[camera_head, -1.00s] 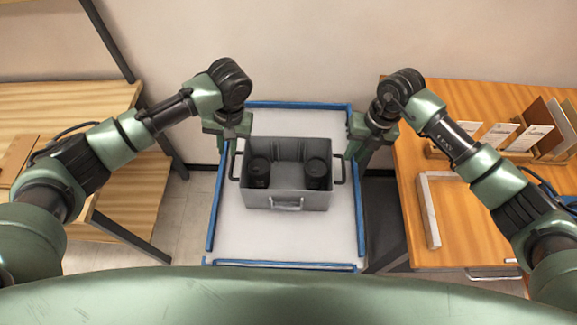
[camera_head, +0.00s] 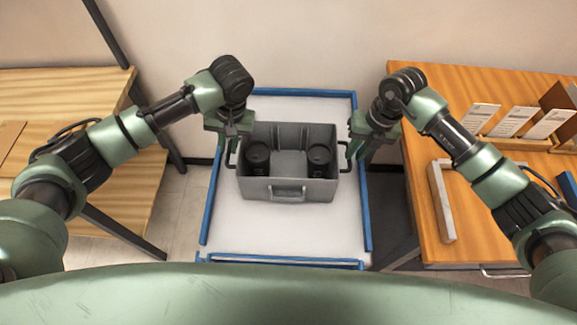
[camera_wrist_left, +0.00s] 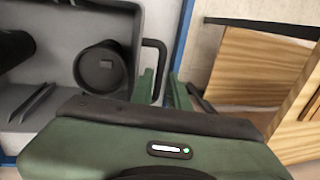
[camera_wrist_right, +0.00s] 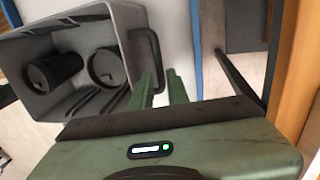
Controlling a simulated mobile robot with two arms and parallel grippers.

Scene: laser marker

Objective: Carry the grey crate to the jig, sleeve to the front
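The grey crate (camera_head: 250,187) stands on a white cart top (camera_head: 230,225), with two dark cylindrical items (camera_head: 257,157) inside. A pale loop or holder (camera_head: 287,194) is on its near wall; I cannot tell whether it is the sleeve. My left gripper (camera_wrist_left: 162,88) is open, with the crate's black left handle (camera_wrist_left: 155,43) between its fingers. My right gripper (camera_wrist_right: 160,88) is open, with the black right handle (camera_wrist_right: 149,36) between its fingers. Both grippers point down at the crate's sides. I cannot identify the jig for certain.
Blue rails (camera_head: 213,190) edge the cart. A wooden table (camera_head: 480,225) at right carries a pale bar (camera_head: 443,205) and a rack of cards (camera_head: 510,122). Another wooden table (camera_head: 60,85) stands at left. The cart top in front of the crate is clear.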

